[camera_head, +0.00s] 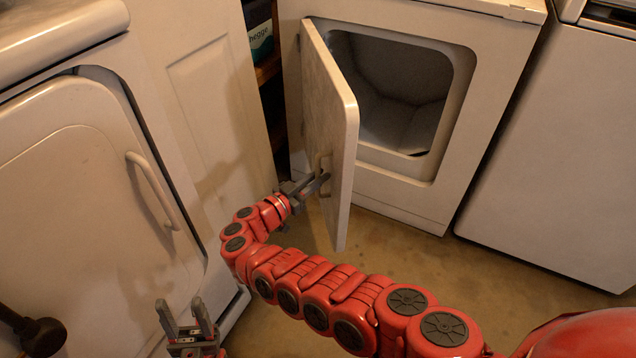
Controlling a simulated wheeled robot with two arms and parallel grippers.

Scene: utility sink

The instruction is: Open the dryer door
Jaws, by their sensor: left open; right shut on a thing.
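The dryer (400,192) stands at the upper middle of the head view. Its door (335,125) is swung well out from the opening on its left-side hinge, and the inside of the drum (385,88) shows. My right gripper (318,180) is shut on the door handle (322,162), at the door's outer face. Its red arm reaches in from the lower right. My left gripper (183,318) is low at the left, open and empty, with its fingers pointing up, apart from the dryer door.
A white machine with a closed, handled door (85,200) fills the left side. Another white appliance (560,150) stands right of the dryer. A dark box (260,30) sits on a shelf behind the door. Bare floor (400,260) lies below the dryer.

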